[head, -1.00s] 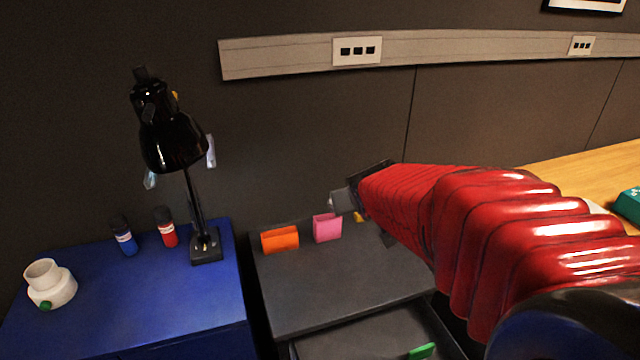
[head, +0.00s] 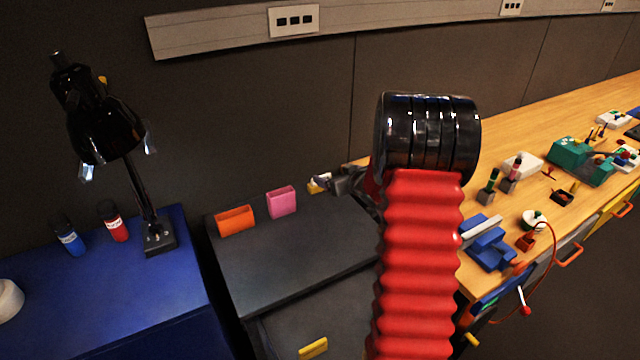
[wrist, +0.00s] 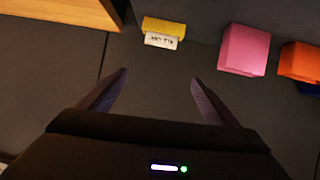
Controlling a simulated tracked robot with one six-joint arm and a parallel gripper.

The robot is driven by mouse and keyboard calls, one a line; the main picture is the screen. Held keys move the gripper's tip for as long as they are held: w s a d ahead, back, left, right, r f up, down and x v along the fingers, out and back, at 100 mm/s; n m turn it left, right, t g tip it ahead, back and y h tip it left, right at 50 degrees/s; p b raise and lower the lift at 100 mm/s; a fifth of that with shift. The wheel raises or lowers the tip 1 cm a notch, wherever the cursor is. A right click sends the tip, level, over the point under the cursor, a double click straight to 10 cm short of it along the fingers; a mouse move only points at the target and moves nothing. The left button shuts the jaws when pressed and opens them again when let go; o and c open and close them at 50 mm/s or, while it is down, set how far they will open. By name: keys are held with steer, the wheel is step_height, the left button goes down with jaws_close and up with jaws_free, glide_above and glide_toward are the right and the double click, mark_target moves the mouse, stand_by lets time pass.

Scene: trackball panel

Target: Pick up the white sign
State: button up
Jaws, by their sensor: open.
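The white sign (wrist: 161,41) is a small plate with dark lettering, upside down in the wrist view. It sits at the front of a yellow block (wrist: 164,27) on the dark cabinet top. My gripper (wrist: 160,77) is open and empty, its two fingers spread on either side of the sign's line and short of it. In the head view my gripper (head: 328,183) is at the back of the dark cabinet, beside the yellow block (head: 314,187). There I cannot clearly make out the sign near the fingers.
A pink holder (head: 281,202) and an orange holder (head: 236,220) stand beside the yellow block. A black lamp (head: 105,130) stands on the blue cabinet (head: 120,290). A wooden bench (head: 535,130) with several devices is at right. The dark cabinet's front top is clear.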

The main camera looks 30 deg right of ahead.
steer(key=shift+t+y, duration=0.3)
steer(key=shift+y, duration=0.2)
steer(key=f, duration=0.1)
steer(key=d+f, duration=0.1)
steer(key=f, duration=0.2)
steer(key=shift+s+d+f, duration=0.1)
steer(key=shift+d+f, duration=0.05)
steer(key=shift+d, duration=0.25)
steer(key=shift+x, duration=4.3)
steer(key=shift+x, duration=2.6)
steer(key=shift+f, duration=0.15)
steer(key=shift+c, duration=0.6)
steer(key=c, duration=1)
